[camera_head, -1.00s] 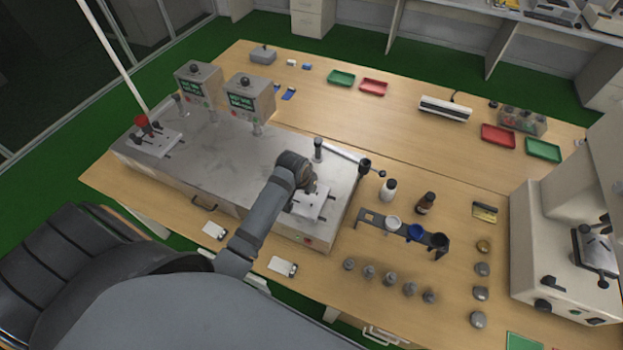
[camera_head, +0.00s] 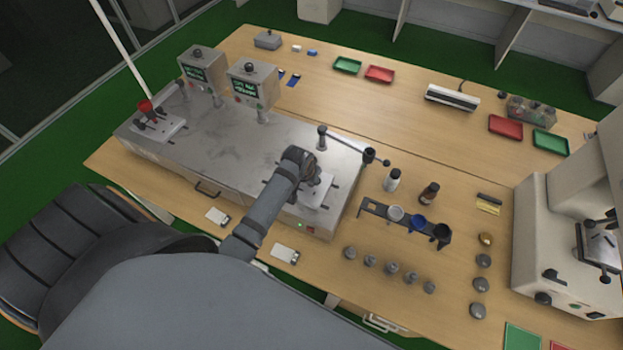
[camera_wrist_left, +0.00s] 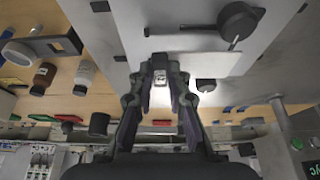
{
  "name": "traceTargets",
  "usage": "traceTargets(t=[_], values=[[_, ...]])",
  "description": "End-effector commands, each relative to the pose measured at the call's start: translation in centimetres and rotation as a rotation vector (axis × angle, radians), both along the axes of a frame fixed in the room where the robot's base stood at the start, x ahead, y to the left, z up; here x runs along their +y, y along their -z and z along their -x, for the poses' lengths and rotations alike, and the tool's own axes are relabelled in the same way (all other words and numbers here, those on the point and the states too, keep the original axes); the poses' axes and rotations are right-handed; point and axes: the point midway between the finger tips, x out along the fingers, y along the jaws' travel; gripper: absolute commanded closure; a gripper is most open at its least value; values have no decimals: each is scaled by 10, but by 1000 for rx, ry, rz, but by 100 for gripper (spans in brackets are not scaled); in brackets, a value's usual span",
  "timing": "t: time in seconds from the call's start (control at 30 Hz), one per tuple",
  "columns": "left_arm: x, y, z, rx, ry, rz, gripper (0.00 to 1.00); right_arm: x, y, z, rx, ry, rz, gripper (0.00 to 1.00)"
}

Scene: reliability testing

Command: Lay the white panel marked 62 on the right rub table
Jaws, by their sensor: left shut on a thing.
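The right rub table (camera_head: 318,193) is a white plate on the right end of the grey metal machine. My left gripper (camera_head: 314,174) is low over this plate in the head view, and the arm hides part of it. In the left wrist view my left gripper (camera_wrist_left: 160,88) is shut on a small block (camera_wrist_left: 160,78) with a pale, dark-marked label that seems to read 62. A white panel (camera_wrist_left: 215,64) shows beside the fingertips, close against the larger pale plate (camera_wrist_left: 180,22). I cannot tell whether they touch. My right gripper is not in view.
A lever arm (camera_head: 355,149) stands behind the right rub table. A rack with cups (camera_head: 378,209) and two bottles (camera_head: 429,193) stand to its right. The left rub table (camera_head: 172,128) has a red-topped part.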

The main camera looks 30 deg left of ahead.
Motion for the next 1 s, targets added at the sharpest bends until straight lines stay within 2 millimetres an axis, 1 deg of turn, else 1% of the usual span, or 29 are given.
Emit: traceTargets(t=[0.2, 0.3, 0.5, 0.83, 1.0], values=[[0, 1, 0, 0, 0, 0, 100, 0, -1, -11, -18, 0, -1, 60], [0, 4, 1, 1, 0, 0, 100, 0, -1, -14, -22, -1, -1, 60], [0, 11, 2, 0, 0, 0, 100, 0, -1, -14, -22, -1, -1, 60], [0, 12, 2, 0, 0, 0, 100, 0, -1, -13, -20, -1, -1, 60], [0, 19, 2, 1, 0, 0, 100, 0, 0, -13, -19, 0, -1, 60]])
